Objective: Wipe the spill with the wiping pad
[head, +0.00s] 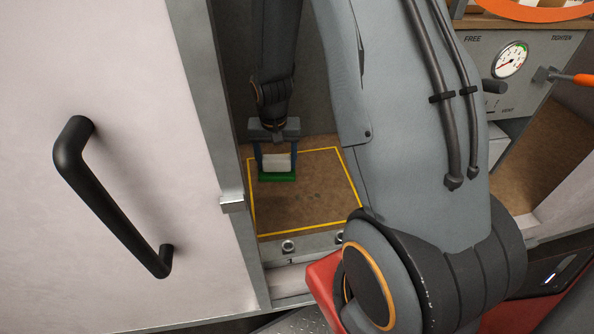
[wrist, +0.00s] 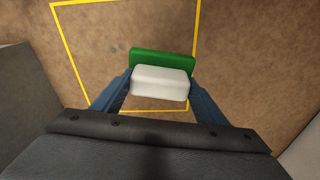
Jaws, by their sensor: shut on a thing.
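My gripper (head: 276,160) is shut on the wiping pad, with a blue finger on each side of its white upper block. In the head view the wiping pad (head: 277,164) has a white block on top and a green base. It is at the left part of a yellow-outlined area (head: 340,166) on a brown surface. The wrist view shows the pad (wrist: 160,82) between the fingertips of my gripper (wrist: 160,90). I cannot tell whether the pad touches the surface.
A pale door (head: 110,240) with a black handle (head: 85,190) stands at the left. A grey frame post (head: 205,110) borders the opening my arm reaches into. A grey panel with a gauge (head: 511,59) and an orange-handled lever (head: 585,80) is at the right.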

